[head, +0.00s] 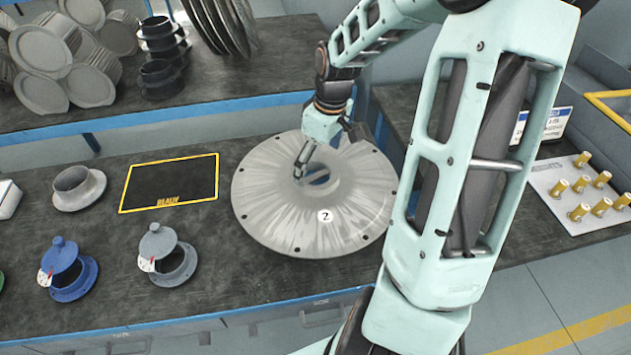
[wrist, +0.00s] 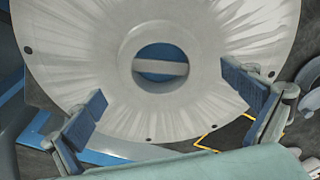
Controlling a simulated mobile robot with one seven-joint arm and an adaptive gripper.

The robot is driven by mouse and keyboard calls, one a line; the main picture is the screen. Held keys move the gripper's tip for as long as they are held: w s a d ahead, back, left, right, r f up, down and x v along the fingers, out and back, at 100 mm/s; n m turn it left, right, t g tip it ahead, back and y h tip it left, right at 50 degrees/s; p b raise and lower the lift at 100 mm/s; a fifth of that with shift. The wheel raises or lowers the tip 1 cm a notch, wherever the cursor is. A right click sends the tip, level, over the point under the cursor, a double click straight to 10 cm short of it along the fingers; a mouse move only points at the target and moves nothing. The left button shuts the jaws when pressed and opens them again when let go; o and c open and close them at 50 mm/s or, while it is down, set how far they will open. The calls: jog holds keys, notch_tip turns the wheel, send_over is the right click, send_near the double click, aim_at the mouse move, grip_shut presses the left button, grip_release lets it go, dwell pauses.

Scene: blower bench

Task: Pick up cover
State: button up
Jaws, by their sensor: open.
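The cover looks to be the large round grey metal disc (head: 270,215) lying flat on the bench, with small holes along its rim and a white "2" label. In the wrist view the disc (wrist: 85,45) fills much of the picture. A straight bar handle (wrist: 160,68) crosses the round hub at its centre, with blue showing on both sides of the bar. My gripper (head: 301,168) is over the disc's middle, pointing down. In the wrist view my gripper (wrist: 166,90) is open and empty, its blue-padded fingers wide apart. I cannot tell the exact height above the bar.
A yellow-edged black mat (head: 172,184) lies left of the disc. A plate with several brass pegs (head: 580,190) is at right. A raised shelf (head: 215,95) runs behind.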

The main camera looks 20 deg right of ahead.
aim_at(315, 178)
notch_tip(315, 178, down, 3)
jog(key=shift+w+a+r, duration=0.1)
jog(key=shift+w+a, duration=0.05)
jog(key=c, duration=1.9)
jog(key=shift+w+r, duration=0.1)
jog(key=shift+r, duration=0.05)
jog(key=shift+c, duration=0.3)
